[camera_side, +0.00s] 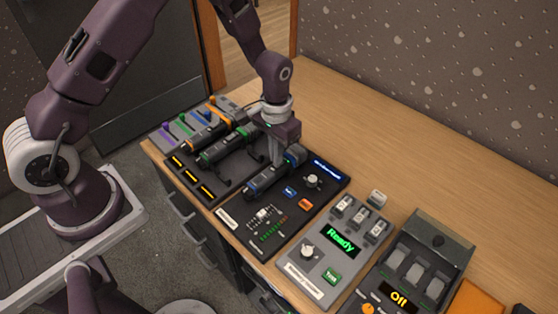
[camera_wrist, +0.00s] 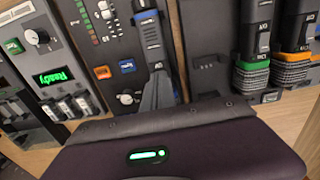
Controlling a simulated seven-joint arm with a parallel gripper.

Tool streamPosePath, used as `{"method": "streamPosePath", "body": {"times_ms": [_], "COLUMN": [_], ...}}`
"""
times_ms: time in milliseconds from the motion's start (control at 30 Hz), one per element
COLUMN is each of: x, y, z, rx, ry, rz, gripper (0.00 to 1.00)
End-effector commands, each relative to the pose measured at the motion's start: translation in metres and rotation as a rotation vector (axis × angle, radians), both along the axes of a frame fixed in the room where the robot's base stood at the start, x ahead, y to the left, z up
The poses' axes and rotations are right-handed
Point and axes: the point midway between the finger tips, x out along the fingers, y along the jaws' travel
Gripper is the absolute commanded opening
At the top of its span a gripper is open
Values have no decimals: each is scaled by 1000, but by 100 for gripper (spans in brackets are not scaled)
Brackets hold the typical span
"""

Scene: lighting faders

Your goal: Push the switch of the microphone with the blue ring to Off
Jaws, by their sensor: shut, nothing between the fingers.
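The microphone with the blue ring (camera_side: 266,180) lies in the dark dock, nearest the camera of three microphones in the side view. My gripper (camera_side: 276,163) is shut and empty, pointing down over the head end of this microphone. In the wrist view the microphone's body (camera_wrist: 148,32) shows with its switch area and small white lettering, too small to read surely.
The green-ringed microphone (camera_wrist: 257,30) and orange-ringed microphone (camera_wrist: 295,35) lie alongside. A panel with knob, blue and orange buttons (camera_side: 305,204) adjoins the blue-ringed one. A box reading "Ready" (camera_side: 340,240) and another reading "Off" (camera_side: 398,297) stand nearer. The table's back right is bare.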

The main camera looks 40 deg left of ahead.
Motion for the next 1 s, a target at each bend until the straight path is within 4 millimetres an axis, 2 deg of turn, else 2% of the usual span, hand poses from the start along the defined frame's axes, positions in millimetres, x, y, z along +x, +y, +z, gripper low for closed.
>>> {"method": "streamPosePath", "body": {"times_ms": [667, 1000], "x": [0, 1], "y": [0, 0], "z": [-8, 25], "rx": [0, 0], "ry": [-1, -2], "rz": [0, 0], "gripper": [0, 0]}}
